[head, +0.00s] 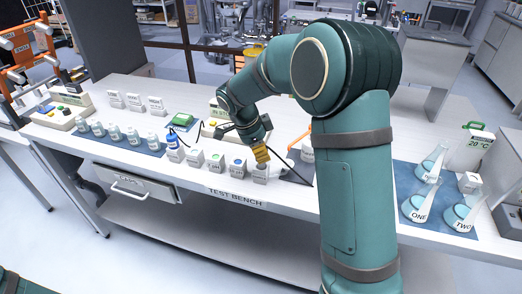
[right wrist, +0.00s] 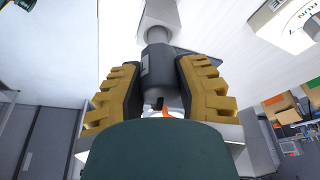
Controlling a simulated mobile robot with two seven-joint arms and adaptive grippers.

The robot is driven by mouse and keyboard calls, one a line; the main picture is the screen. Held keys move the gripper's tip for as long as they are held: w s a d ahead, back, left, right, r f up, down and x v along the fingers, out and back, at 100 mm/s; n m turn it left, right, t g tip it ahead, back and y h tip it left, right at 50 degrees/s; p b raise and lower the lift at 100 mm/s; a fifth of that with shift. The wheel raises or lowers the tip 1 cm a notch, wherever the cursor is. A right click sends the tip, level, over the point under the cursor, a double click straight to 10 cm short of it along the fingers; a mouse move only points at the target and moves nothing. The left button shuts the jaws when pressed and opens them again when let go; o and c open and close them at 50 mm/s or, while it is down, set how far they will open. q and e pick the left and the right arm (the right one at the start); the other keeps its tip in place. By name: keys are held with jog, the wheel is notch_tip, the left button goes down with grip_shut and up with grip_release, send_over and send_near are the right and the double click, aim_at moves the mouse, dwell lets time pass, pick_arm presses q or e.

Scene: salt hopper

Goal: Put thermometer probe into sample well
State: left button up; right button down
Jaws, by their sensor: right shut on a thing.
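My right gripper (head: 262,155) has yellow ridged fingers and is just above the rightmost small white block (head: 260,171) in the row at the bench's front. In the right wrist view its fingers are shut on the dark grey handle of the thermometer probe (right wrist: 157,72). The probe's metal shaft (right wrist: 157,35) reaches to a pale block (right wrist: 160,12), probably the sample well. I cannot tell whether the tip is inside it or only against it. A dark cable runs right from near the gripper. My left gripper is not in view.
Several white blocks (head: 215,162) stand in a row left of the gripper. A blue-capped bottle (head: 172,142) and small flasks (head: 115,132) are farther left. My right arm hides the bench's middle right.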

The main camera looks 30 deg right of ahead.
jog(key=shift+f+b, duration=1.1)
jog(key=shift+f, duration=0.4)
jog(key=shift+c, duration=0.4)
grip_release()
jog(key=shift+r, duration=0.15)
dwell(0.4)
jog(key=shift+p+v, duration=2.1)
jog(key=shift+v, duration=0.8)
jog(key=v, duration=1.2)
